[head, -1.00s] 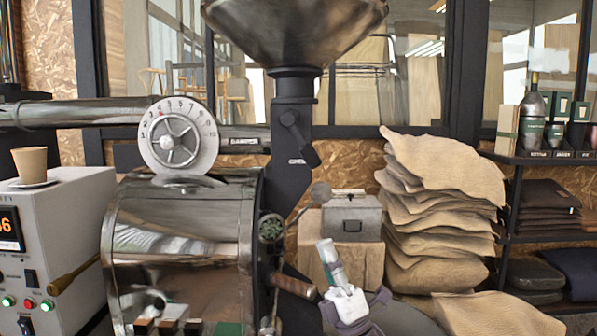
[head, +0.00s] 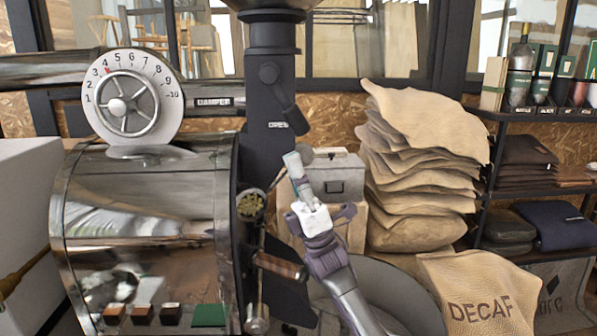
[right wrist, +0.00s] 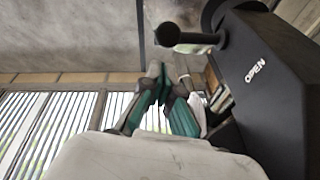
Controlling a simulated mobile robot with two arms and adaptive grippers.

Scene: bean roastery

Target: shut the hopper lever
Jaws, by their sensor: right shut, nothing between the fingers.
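The hopper lever (head: 286,104) is a dark bar on the black neck under the hopper. It slants from its round pivot down to the right, with its lower end beside the OPEN label (head: 278,124). In the right wrist view a black lever with a rounded knob (right wrist: 169,35) sticks out near the OPEN label (right wrist: 256,70). My right gripper (head: 292,158) is shut and empty, pointing up just below the lever's lower end. Its teal and grey fingers also show in the right wrist view (right wrist: 160,85), apart from the knob. My left gripper is not in view.
The shiny roaster drum (head: 145,195) and damper dial (head: 123,97) stand left of the neck. A wooden-handled rod (head: 280,266) sticks out below. A grey metal box (head: 338,178) and stacked burlap sacks (head: 425,165) are behind to the right. A shelf (head: 540,118) stands far right.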

